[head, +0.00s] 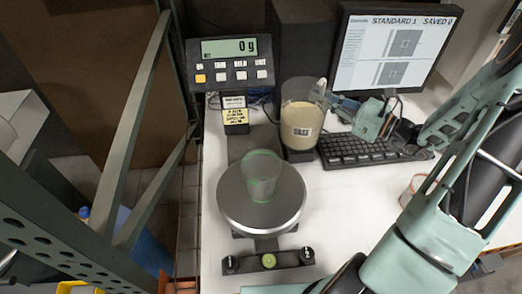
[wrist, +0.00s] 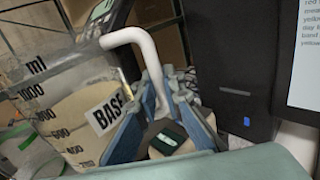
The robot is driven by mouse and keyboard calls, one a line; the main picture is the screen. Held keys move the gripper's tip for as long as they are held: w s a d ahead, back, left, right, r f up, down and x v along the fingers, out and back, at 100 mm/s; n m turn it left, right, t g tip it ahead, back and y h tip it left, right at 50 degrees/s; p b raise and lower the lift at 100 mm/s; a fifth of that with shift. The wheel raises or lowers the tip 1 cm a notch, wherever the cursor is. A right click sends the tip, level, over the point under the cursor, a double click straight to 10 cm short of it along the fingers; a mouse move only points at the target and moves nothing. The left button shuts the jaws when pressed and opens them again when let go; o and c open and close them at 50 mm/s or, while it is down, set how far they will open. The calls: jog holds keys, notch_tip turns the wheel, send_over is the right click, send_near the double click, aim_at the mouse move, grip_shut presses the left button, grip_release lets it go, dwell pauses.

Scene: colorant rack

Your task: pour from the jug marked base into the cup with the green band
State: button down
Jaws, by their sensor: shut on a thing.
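The jug marked BASE (head: 301,113) is clear and holds cream liquid about two thirds up. It looks upright, behind and right of the scale; I cannot tell whether its bottom touches the table. It fills the left of the wrist view (wrist: 72,110). My gripper (head: 332,100) is shut on its white handle (wrist: 150,58), with the blue-grey fingers (wrist: 158,112) on either side of it. The clear cup with the green band (head: 262,178) stands upright on the round scale pan (head: 285,212) and looks empty. A green-edged clear shape at the wrist view's lower left may be this cup.
The scale display (head: 230,48) reads 0 g. A keyboard (head: 362,147) and monitor (head: 395,52) stand right of the jug. A cup with an orange band (head: 411,190) is partly hidden by my arm. A green metal frame (head: 128,130) rises left of the table. White table is bare right of the pan.

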jog(key=shift+w+a+f, duration=0.1)
jog(key=shift+w+f, duration=0.05)
jog(key=shift+f, duration=0.5)
jog(key=shift+w+a+f, duration=0.1)
jog(key=shift+w+f, duration=0.05)
jog(key=shift+f, duration=0.5)
jog(key=shift+r+n, duration=0.1)
jog(key=shift+n, duration=0.2)
